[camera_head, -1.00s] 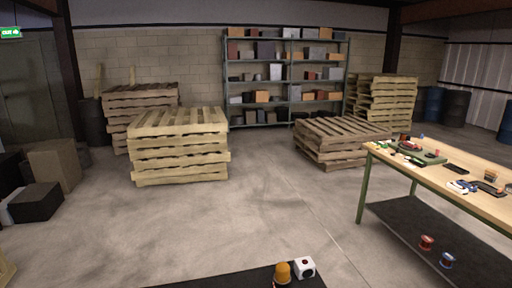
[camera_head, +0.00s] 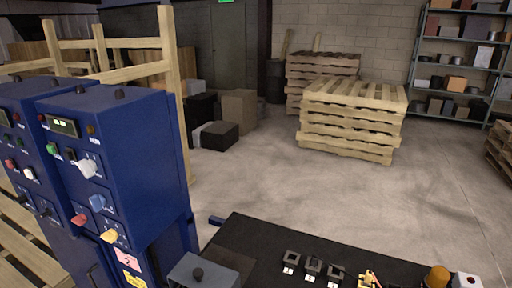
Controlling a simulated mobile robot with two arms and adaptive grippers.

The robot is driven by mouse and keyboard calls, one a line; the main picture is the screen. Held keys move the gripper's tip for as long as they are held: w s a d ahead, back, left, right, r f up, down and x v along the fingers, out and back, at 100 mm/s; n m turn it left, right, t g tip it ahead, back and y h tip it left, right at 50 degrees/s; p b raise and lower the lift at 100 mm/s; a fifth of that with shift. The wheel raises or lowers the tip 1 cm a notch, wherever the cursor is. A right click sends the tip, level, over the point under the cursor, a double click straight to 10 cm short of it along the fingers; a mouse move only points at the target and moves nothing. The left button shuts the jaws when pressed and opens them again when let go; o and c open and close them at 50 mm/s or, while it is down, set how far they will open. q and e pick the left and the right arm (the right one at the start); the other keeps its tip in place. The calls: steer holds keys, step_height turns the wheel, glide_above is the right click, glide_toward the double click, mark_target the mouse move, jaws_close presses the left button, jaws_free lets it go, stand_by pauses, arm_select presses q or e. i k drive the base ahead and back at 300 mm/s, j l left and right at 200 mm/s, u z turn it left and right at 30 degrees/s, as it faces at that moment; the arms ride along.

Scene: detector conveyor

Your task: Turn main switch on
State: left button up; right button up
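A blue control cabinet (camera_head: 140,135) stands at the left in the head view. Neither of my grippers is in view.
A black conveyor surface (camera_head: 255,240) runs along the bottom, with several small grey switch blocks (camera_head: 312,265), an orange beacon (camera_head: 437,277) and a white box with a red button (camera_head: 466,281). A wooden frame (camera_head: 170,80) stands behind the cabinet. Pallets (camera_head: 350,120) stand on open floor beyond.

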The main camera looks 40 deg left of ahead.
mark_target(80, 220)
steer(key=u, duration=2.5)
